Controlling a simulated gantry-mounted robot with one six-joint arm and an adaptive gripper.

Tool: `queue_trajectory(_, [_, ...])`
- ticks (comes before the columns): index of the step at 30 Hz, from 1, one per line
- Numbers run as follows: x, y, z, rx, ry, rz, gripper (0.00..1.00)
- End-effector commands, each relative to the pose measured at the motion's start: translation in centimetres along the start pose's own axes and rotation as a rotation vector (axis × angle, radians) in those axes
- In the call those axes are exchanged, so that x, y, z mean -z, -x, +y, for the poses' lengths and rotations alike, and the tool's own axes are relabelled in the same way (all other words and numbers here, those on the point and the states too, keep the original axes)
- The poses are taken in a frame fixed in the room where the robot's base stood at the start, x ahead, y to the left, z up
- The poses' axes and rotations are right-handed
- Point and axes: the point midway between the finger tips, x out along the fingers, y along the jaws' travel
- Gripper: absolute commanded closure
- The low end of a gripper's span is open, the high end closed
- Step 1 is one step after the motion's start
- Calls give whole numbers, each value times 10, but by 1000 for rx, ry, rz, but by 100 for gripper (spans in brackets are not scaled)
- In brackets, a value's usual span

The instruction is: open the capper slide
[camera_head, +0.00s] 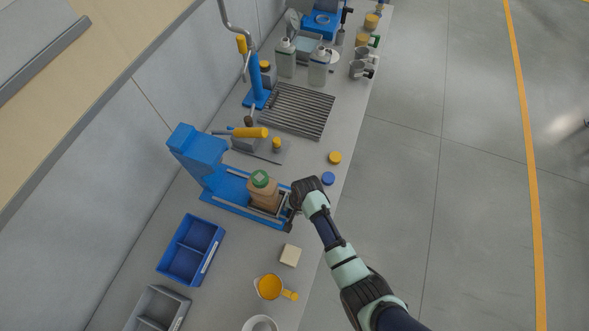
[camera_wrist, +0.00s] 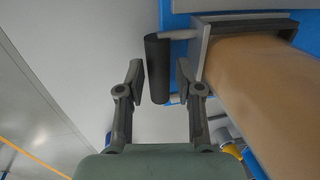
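The blue capper (camera_head: 200,152) stands on the bench with its slide (camera_head: 266,205) at the right end of its base. A brown bottle (camera_head: 262,193) with a green cap sits in the slide's tray. In the wrist view the bottle (camera_wrist: 262,95) fills the right side, behind the slide's grey end wall (camera_wrist: 202,45). The slide's black bar handle (camera_wrist: 157,68) sticks out from that wall on a short rod. My gripper (camera_wrist: 160,80) has one finger on each side of the handle, with narrow gaps visible. In the head view my gripper (camera_head: 297,205) partly hides the handle.
A blue two-part bin (camera_head: 192,250), a pale block (camera_head: 290,255) and a yellow cup (camera_head: 269,287) lie nearer along the bench. Blue (camera_head: 328,178) and yellow (camera_head: 335,157) caps lie near the bench edge. The floor beyond that edge is clear.

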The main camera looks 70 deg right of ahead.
Motion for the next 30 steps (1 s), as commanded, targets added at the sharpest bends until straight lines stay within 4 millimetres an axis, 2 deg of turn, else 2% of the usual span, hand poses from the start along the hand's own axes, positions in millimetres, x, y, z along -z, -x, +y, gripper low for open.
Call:
queue_trajectory(9, [1, 74, 0, 2, -1, 3, 64])
queue_trajectory(15, [0, 106, 0, 0, -1, 1, 64])
queue_trajectory(19, [0, 113, 1, -1, -1, 0, 64])
queue_trajectory(30, [0, 113, 0, -1, 0, 0, 64])
